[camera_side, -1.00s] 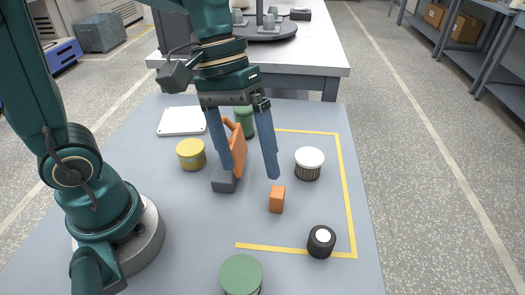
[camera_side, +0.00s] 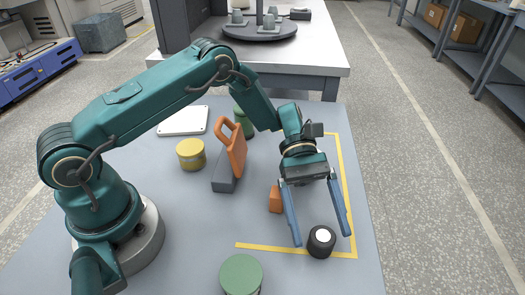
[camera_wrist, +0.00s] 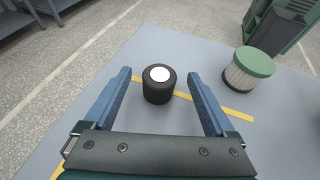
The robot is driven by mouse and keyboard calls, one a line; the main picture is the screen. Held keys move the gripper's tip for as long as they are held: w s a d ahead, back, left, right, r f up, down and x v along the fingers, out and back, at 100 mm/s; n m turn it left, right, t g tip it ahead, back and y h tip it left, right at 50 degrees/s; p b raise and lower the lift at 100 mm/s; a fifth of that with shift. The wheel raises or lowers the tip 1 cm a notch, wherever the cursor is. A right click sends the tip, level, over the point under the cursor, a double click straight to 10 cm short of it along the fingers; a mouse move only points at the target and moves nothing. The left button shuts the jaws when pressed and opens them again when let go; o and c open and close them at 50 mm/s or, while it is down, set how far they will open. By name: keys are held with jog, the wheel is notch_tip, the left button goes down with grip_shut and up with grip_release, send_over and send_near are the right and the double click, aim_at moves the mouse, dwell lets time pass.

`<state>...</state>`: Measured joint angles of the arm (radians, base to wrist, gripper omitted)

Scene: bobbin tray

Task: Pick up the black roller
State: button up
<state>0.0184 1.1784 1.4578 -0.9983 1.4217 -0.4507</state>
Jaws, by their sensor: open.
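The black roller (camera_side: 321,243) stands upright near the front right corner of the yellow tape outline, a short black cylinder with a white disc on top. It also shows in the wrist view (camera_wrist: 158,86), between and just ahead of the fingertips. My gripper (camera_side: 325,240) is open, with its two blue fingers reaching down on either side of the roller in the side view. In the wrist view my gripper (camera_wrist: 160,74) has a clear gap on both sides of the roller. Nothing is held.
An orange block (camera_side: 275,199) lies left of my gripper. A yellow jar (camera_side: 190,154), orange handled piece (camera_side: 237,153), green object (camera_side: 242,122) and white plate (camera_side: 183,120) stand farther left.

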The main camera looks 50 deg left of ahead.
aim_at(327, 252)
jog(key=shift+x, duration=2.65)
jog(key=shift+a, duration=0.1)
grip_shut()
